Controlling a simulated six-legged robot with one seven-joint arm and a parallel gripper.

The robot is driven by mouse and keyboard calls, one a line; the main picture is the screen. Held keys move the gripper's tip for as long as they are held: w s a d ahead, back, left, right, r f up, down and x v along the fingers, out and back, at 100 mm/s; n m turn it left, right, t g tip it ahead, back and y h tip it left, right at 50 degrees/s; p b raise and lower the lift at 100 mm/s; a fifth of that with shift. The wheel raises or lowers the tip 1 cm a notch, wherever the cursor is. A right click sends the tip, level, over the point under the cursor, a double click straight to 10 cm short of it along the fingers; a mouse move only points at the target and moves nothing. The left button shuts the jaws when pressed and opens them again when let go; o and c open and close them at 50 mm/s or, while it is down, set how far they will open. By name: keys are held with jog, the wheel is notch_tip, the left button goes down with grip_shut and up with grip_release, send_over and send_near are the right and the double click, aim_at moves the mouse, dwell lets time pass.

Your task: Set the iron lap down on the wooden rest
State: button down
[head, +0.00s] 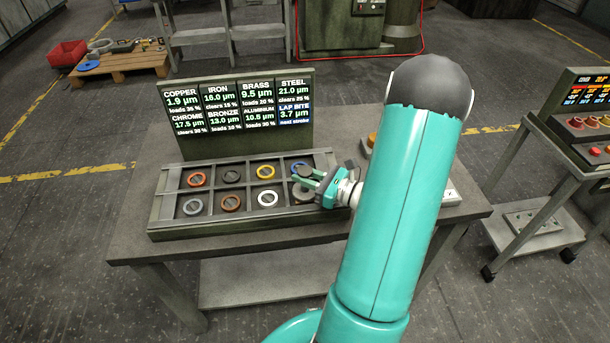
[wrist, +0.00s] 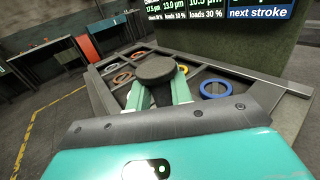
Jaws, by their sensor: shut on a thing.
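The iron lap, a dark round disc (wrist: 155,68), is held between the fingertips of my gripper (wrist: 158,92) in the wrist view. In the head view my gripper (head: 312,182) is over the right end of a divided tray (head: 178,229), with the dark disc at its tips. The disc looks raised above the tray. I cannot make out the wooden rest for certain; my arm hides part of the bench to the right of the tray.
The tray holds several coloured rings, including a blue ring (wrist: 217,88) close to my gripper. A display panel (head: 238,112) stands behind the tray on the bench (head: 130,240). A control console (head: 590,125) is at the right. A wooden pallet (head: 115,64) lies on the far floor.

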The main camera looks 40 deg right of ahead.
jog(key=shift+f, duration=0.15)
jog(key=c, duration=1.2)
grip_release()
jog(key=shift+o, duration=0.2)
jog(key=shift+f, duration=0.1)
jog(key=v, duration=1.3)
jog(key=shift+s, duration=0.4)
